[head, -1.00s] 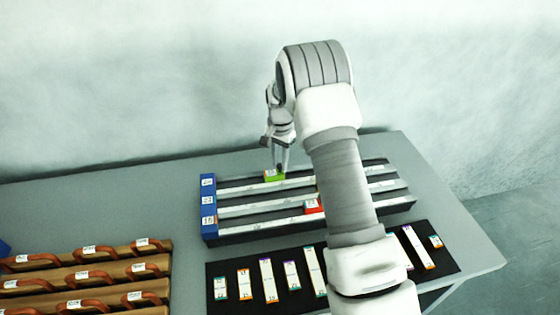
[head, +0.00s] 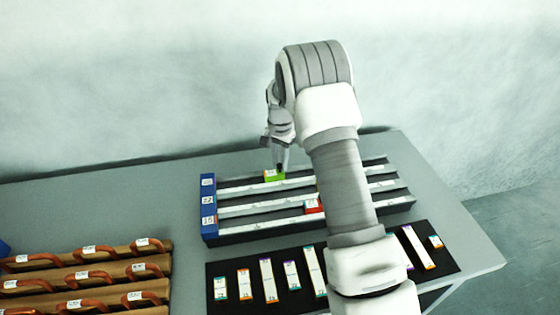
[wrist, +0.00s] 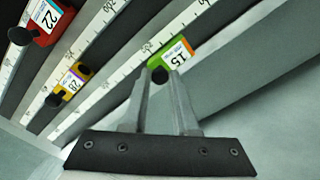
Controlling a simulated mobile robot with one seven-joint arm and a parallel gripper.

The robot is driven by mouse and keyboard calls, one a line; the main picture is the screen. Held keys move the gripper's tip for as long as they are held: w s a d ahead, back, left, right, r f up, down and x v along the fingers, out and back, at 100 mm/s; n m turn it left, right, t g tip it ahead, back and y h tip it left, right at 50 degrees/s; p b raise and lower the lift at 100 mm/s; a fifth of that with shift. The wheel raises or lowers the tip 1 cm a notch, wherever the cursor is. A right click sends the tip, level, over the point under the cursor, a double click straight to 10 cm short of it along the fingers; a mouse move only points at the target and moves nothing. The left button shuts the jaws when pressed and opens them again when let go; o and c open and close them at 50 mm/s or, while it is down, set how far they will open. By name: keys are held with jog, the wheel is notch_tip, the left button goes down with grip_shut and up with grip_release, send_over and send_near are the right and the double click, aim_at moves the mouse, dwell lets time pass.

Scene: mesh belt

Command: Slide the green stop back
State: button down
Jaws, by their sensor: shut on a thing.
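The green stop (head: 272,176) sits on the farthest rail of the dark rack, left of the rail's middle. In the wrist view the green stop (wrist: 178,52) carries a white label reading 15 and has a black knob (wrist: 159,75) on its side. My gripper (head: 281,170) is over this stop from above, its fingers close together. In the wrist view my gripper (wrist: 164,78) has its fingertips at the black knob and is shut on it. The fingertips partly hide the knob.
Blue end blocks (head: 208,207) close the rack's left end. A black mat (head: 245,299) with several labelled strips lies in front. Brown trays with orange handles (head: 82,275) stand front left.

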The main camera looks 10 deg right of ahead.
jog(key=d+b, duration=0.1)
jog(key=d, duration=1)
jog(key=shift+d, duration=0.4)
jog(key=c, duration=0.7)
grip_release()
jog(key=shift+c, duration=0.2)
jog(key=shift+o, duration=0.3)
jog(key=shift+a, duration=0.15)
jog(key=shift+r, duration=0.1)
